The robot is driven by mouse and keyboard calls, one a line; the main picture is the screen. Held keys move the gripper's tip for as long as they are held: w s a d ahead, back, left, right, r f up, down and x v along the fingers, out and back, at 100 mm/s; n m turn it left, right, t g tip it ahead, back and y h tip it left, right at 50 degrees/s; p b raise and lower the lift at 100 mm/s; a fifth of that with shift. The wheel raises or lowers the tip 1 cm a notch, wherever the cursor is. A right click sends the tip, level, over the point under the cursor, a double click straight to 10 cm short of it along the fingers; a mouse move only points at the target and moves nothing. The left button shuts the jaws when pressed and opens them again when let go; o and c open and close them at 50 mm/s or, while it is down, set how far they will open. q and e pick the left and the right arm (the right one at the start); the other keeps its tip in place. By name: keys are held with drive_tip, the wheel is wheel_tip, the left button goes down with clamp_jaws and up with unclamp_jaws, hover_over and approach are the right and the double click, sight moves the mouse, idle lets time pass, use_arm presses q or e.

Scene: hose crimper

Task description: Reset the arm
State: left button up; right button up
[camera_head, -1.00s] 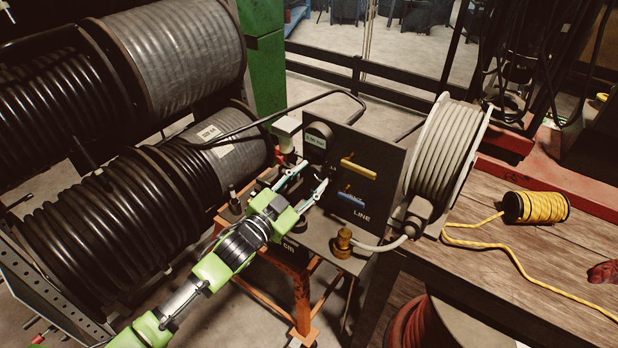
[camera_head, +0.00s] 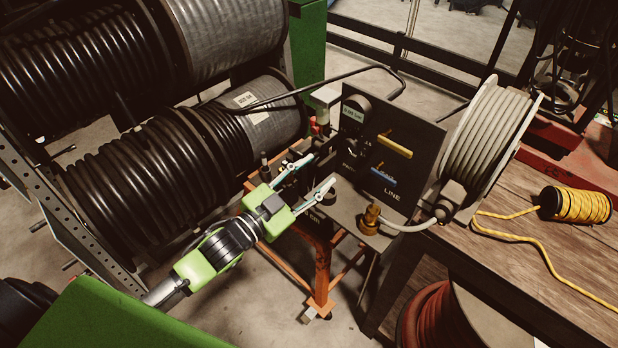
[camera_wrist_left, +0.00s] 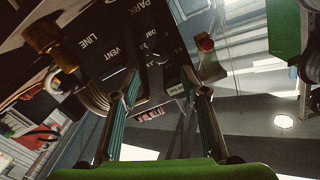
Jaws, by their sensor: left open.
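My left gripper (camera_head: 311,177) is green with two pale, slim fingers spread apart. It is open with nothing between its fingers, in front of the black panel (camera_head: 402,135) of the hose crimper. The panel carries a yellow lever (camera_head: 395,147), a blue lever (camera_head: 383,176) and the word LINE. In the left wrist view, the open fingers (camera_wrist_left: 160,100) frame part of the panel, which appears turned around with PARK, VENT and LINE on it. My right gripper is not in view.
Black hose reels (camera_head: 150,170) fill the left side. A grey hose reel (camera_head: 490,140) stands right of the panel. A wooden bench (camera_head: 500,250) holds a yellow rope spool (camera_head: 575,205). A brass fitting (camera_head: 370,218) stands before the panel. An orange stand (camera_head: 322,262) is below.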

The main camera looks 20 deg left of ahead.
use_arm(q)
drive_tip(key=shift+v, duration=0.8)
